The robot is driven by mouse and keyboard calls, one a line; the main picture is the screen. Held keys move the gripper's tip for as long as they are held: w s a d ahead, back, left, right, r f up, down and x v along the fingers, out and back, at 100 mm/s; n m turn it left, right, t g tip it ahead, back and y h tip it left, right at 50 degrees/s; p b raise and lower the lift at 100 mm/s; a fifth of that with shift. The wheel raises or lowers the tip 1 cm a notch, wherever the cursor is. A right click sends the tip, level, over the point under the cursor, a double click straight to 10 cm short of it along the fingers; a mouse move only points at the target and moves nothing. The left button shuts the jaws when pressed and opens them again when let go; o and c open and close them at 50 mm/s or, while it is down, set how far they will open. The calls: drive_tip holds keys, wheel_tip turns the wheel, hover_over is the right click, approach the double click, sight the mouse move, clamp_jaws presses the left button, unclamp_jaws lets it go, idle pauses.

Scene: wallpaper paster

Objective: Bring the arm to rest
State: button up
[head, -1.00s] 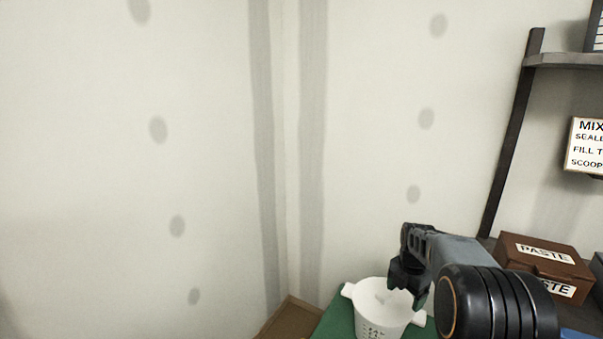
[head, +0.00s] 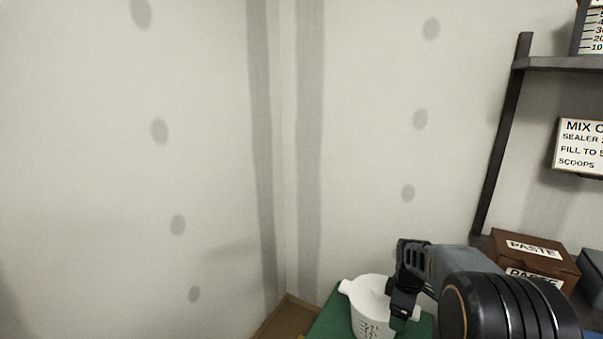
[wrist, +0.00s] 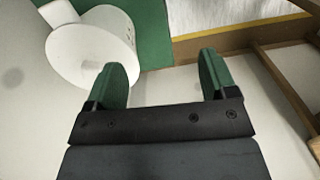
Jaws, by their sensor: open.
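My gripper (wrist: 162,82) is open in the wrist view, with its two green-padded fingers apart and nothing between them. In the head view my gripper (head: 402,308) hangs at the lower right, in front of the white measuring jug and hiding part of it. The white jug (head: 368,318) has a spout and dark scale marks and stands on a green surface. In the wrist view a white round vessel (wrist: 92,48), seemingly the same jug, lies beyond the left finger, apart from it as far as I can tell.
The green surface (head: 331,324) sits by the wall corner. A dark shelf frame (head: 503,140) with a mixing sign (head: 580,146) rises at the right. The left side shows bare wall with grey patches.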

drive_tip(key=s+a+r+m+t+p, duration=0.2)
drive_tip(key=s+a+r+m+p, duration=0.2)
drive_tip(key=s+r+p, duration=0.4)
drive_tip(key=s+a+r+m+t+p, duration=0.2)
drive_tip(key=s+a+r+m+p, duration=0.3)
drive_tip(key=r, duration=1.1)
drive_tip(key=s+m+p, duration=0.2)
drive_tip(key=s+p, duration=0.1)
drive_tip(key=s, duration=0.1)
drive_tip(key=shift+s+a+r, duration=0.15)
drive_tip(key=shift+s+r, duration=0.1)
drive_tip(key=shift+s, duration=0.15)
